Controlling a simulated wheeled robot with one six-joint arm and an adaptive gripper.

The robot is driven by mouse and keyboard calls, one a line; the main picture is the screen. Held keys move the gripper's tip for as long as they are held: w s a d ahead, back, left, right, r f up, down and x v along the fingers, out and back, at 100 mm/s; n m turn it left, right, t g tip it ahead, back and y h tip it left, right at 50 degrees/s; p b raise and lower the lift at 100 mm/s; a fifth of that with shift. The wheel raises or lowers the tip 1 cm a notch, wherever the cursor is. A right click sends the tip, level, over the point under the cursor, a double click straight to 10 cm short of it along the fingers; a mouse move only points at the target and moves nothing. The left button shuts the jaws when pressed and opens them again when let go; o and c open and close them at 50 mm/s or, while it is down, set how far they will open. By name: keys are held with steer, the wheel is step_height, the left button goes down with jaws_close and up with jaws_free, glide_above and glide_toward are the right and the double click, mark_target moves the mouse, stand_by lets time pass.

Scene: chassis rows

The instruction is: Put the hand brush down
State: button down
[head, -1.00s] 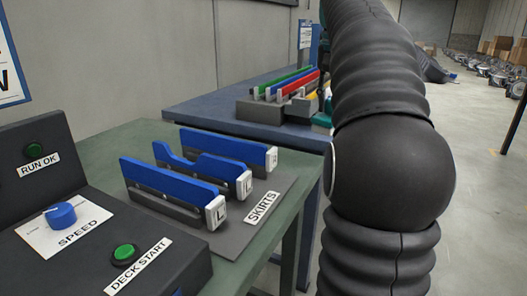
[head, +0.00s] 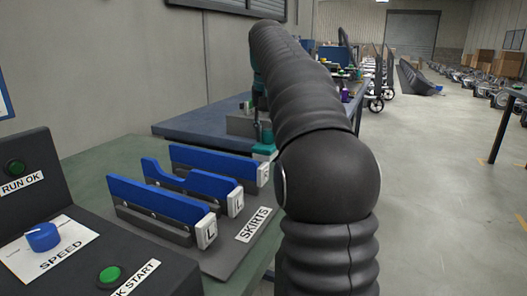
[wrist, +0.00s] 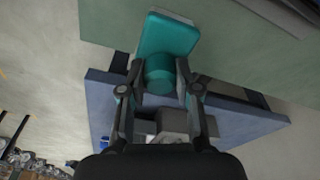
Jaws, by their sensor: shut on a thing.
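The hand brush, as far as I can tell, is the teal piece (wrist: 170,35) in the wrist view, with a wide block at the top and a rounded part below it. My gripper (wrist: 160,72) is shut on the rounded part, one finger on each side. The brush is seen over the edge of the green table (wrist: 235,50); its height above it I cannot tell. In the head view a bit of teal (head: 264,151) shows beside my arm, near the SKIRTS holder; my gripper is mostly hidden there.
The green table bears a SKIRTS holder (head: 228,262) with blue skirts (head: 160,200) and a dark control box (head: 120,258) with a speed knob. A blue table (head: 190,127) stands beyond, with a grey block (wrist: 173,124) on it. Open floor (head: 440,200) lies to the right.

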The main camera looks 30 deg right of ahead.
mark_target(264, 144)
steer(key=shift+w+a+f, duration=0.2)
steer(key=shift+a+f, duration=0.2)
steer(key=shift+a, duration=0.1)
steer(key=shift+f+b, duration=0.6)
steer(key=shift+f, duration=1.3)
steer(key=shift+f, duration=0.2)
steer(key=c, duration=0.8)
jaws_free()
steer(key=shift+r, duration=0.1)
steer(key=r, duration=0.4)
steer(key=s+r+p, duration=0.1)
steer(key=r, duration=0.3)
steer(key=a+r+p, duration=0.1)
steer(key=r, duration=0.3)
steer(key=shift+s, duration=0.25)
